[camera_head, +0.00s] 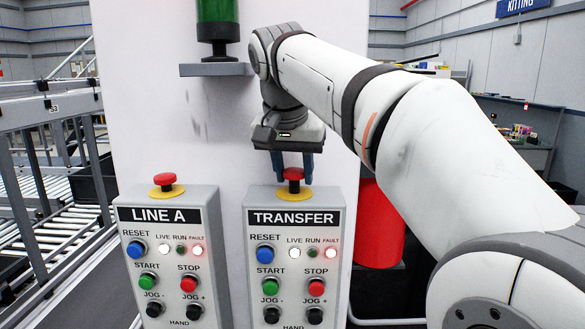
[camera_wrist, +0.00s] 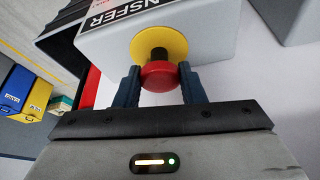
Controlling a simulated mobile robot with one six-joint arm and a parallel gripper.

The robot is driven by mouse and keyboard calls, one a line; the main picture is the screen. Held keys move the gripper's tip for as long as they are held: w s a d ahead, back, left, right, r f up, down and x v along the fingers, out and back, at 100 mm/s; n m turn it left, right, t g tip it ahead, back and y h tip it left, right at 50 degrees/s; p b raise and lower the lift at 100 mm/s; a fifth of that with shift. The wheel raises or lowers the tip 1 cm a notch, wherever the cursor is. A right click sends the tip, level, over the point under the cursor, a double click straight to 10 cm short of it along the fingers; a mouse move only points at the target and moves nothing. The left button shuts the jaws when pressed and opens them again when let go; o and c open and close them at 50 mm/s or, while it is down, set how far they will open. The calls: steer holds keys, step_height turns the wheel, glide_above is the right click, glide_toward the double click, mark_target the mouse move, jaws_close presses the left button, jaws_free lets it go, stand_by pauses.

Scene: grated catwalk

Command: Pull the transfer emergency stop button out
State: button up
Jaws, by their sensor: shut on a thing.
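The transfer emergency stop button (camera_head: 293,174) is a red mushroom head on a yellow collar, on top of the grey TRANSFER control box (camera_head: 335,250). In the wrist view the red button (camera_wrist: 160,76) shows with a dark stem between it and the yellow collar (camera_wrist: 158,45). My gripper (camera_head: 292,170) comes down from above, with its two dark blue fingers on either side of the red head. In the wrist view my gripper (camera_wrist: 160,88) is shut on the button's head, one finger at each side. The fault light (camera_head: 330,252) on the TRANSFER box glows red.
The LINE A box (camera_head: 170,255) with its own red stop button (camera_head: 165,179) stands to the left. A grey shelf (camera_head: 216,70) with a green cylinder is above on the white panel. A red cylinder (camera_head: 379,225) is at the right. A conveyor frame (camera_head: 50,150) is at far left.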

steer(key=shift+r, duration=0.25)
steer(key=o, duration=1)
steer(key=shift+f, duration=0.1)
steer(key=p+v, duration=0.6)
steer(key=v, duration=0.1)
steer(key=shift+s+r, duration=0.2)
steer(key=shift+r, duration=0.15)
